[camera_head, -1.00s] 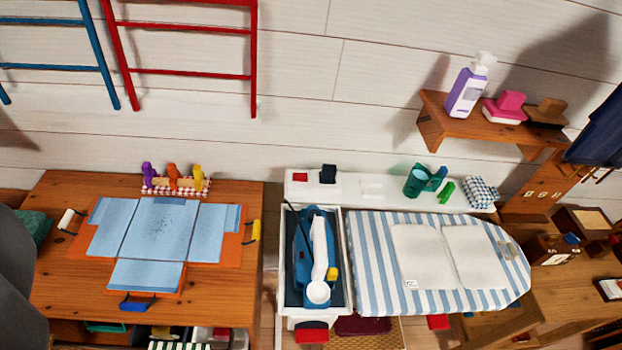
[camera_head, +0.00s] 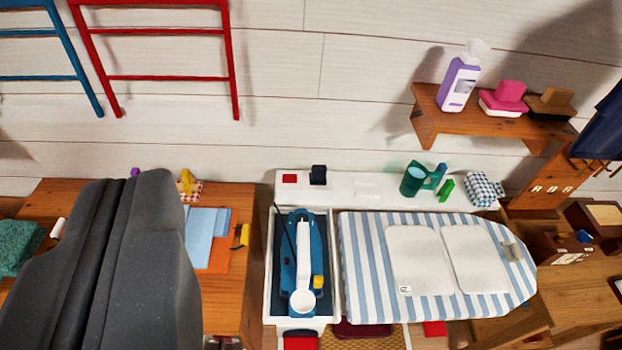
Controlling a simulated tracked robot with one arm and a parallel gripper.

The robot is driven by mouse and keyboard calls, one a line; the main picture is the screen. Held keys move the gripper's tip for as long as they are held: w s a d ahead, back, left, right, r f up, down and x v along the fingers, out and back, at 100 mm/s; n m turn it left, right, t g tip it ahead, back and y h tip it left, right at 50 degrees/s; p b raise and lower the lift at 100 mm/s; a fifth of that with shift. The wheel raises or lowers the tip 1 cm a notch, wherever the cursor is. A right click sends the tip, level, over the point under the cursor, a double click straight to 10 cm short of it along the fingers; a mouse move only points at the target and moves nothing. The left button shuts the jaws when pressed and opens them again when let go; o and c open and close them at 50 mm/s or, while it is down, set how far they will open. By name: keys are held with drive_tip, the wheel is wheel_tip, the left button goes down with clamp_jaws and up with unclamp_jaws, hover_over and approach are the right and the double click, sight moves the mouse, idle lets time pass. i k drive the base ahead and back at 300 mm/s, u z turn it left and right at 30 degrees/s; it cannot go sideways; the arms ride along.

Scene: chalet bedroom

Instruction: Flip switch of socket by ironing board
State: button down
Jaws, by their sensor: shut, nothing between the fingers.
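My gripper (camera_head: 128,185) shows as large dark grey fingers at the lower left, shut and empty. It appears in front of the wooden table, well left of the socket. The ironing board (camera_head: 362,270) has a blue-and-white striped cover and lies right of centre. Behind its left end, a white ledge (camera_head: 345,189) runs along the wall. On it are a small red switch (camera_head: 289,178) and a black plug (camera_head: 318,174) just to its right, which look like the socket. Whether the switch is on or off is too small to tell.
A blue iron (camera_head: 301,255) rests in a white tray (camera_head: 269,290) left of the board. A green cup (camera_head: 412,180) and folded cloth (camera_head: 483,188) sit on the ledge. A wooden shelf (camera_head: 430,108) holds a purple bottle (camera_head: 460,85). The wall above the socket is clear.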

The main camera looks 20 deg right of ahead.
sight(286, 178)
drive_tip(key=z, duration=0.05)
drive_tip(key=i, duration=1)
drive_tip(key=u, duration=0.05)
